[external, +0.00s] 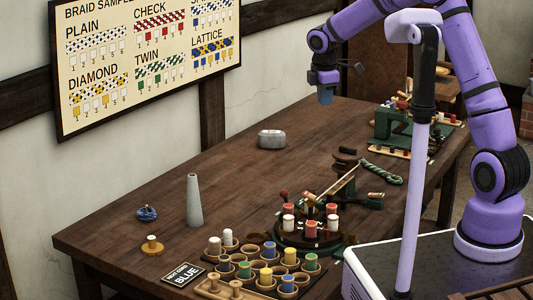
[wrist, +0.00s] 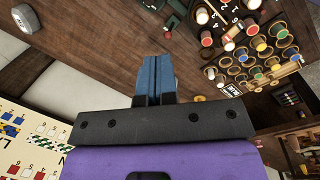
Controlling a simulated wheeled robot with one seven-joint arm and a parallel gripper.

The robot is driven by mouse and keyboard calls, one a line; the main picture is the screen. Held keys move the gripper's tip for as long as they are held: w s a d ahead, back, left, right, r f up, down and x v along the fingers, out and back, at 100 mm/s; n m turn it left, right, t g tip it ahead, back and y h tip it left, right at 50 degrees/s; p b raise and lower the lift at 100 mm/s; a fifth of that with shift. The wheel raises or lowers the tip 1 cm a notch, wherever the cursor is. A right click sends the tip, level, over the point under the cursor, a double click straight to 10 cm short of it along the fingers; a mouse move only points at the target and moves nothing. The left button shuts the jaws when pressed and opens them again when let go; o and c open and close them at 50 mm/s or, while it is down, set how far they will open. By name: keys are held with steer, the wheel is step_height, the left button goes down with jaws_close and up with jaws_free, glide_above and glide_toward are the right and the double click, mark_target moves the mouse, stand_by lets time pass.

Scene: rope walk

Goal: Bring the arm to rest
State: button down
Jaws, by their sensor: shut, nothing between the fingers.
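My gripper (external: 326,94) hangs from my purple arm above the far part of the wooden table, pointing down, with nothing beneath its tips in contact. In the wrist view its two blue fingers (wrist: 156,80) are together, with nothing held between them. The wooden table (external: 130,225) lies below and apart from the fingers.
A tray of bobbins in cups (external: 262,277) and a round braiding stand (external: 312,240) occupy the table's near right. A grey cone (external: 194,200), a grey metal tin (external: 271,138) and a green machine (external: 400,125) also stand there. A sample board (external: 145,60) hangs on the wall.

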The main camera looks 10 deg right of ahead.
steer(key=s+d+r+m+t, duration=0.2)
steer(key=s+d+r+m, duration=0.7)
steer(key=s+d+r, duration=0.6)
steer(key=s+d+m, duration=0.4)
steer(key=s+d, duration=0.1)
steer(key=s, duration=0.5)
steer(key=s+d+m+t+y, duration=0.1)
steer(key=s+d+m, duration=0.4)
steer(key=s, duration=0.5)
steer(key=shift+s+d+f+t, duration=0.25)
steer(key=shift+d+f+t, duration=0.1)
steer(key=shift+d, duration=0.2)
steer(key=shift+w, duration=0.1)
stand_by(0.4)
